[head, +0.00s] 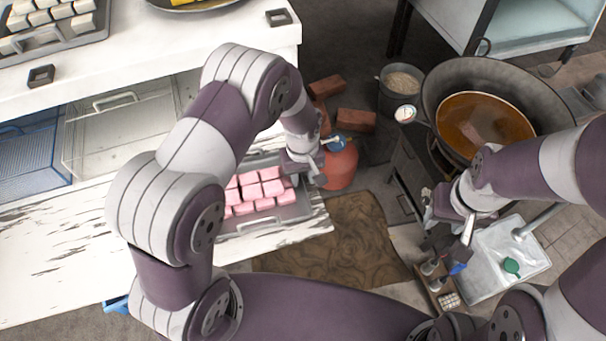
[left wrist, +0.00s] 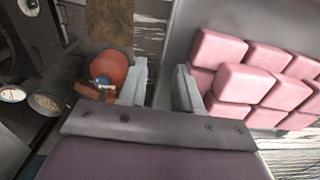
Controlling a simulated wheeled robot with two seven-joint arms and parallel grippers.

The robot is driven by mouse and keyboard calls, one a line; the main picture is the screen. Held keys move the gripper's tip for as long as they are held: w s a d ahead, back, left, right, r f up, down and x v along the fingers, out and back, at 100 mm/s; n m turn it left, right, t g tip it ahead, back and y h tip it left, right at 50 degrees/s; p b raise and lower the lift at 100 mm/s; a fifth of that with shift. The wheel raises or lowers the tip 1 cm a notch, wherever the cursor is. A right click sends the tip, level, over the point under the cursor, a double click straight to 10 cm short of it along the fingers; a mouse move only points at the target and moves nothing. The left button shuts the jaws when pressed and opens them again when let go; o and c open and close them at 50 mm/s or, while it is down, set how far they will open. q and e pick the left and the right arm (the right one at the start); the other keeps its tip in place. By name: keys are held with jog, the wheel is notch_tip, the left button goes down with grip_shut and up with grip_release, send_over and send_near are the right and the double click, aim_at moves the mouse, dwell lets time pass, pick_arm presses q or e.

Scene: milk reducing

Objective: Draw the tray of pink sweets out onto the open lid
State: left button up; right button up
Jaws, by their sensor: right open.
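The grey tray (head: 290,213) holds several pink sweets (head: 262,188) in rows. It lies on the worn white wooden lid (head: 318,222), with a wire handle at its front. My left arm hides its back and left parts. My left gripper (head: 312,172) is at the tray's right side. In the left wrist view my left gripper (left wrist: 160,78) has its fingers apart, one on each side of the tray wall (left wrist: 181,30). Pink sweets (left wrist: 245,82) sit right of the fingers. My right gripper (head: 456,236) is open and empty, well to the right.
Another clear tray (head: 120,130) and a blue mesh tray (head: 30,150) are in the cabinet at left. A red gas bottle (head: 340,165) stands close right of my left gripper. A wok (head: 485,120) of brown liquid is at right. A brown mat (head: 335,245) lies in front.

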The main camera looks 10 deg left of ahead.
pick_arm(q)
notch_tip(320, 180, up, 13)
jog(key=shift+f, duration=0.15)
dwell(0.5)
dwell(0.4)
jog(key=s+a+r+m+p, duration=0.1)
jog(key=s+a+r+m, duration=0.2)
jog(key=s, duration=0.3)
jog(key=s+a+r+m+t+p, duration=0.1)
jog(key=s+a+r+m+p, duration=0.1)
jog(key=s, duration=0.5)
jog(key=shift+s+a+r+m, duration=0.15)
jog(key=shift+a+r+m, duration=0.25)
jog(key=shift+a+r, duration=0.5)
jog(key=shift+a+f, duration=0.1)
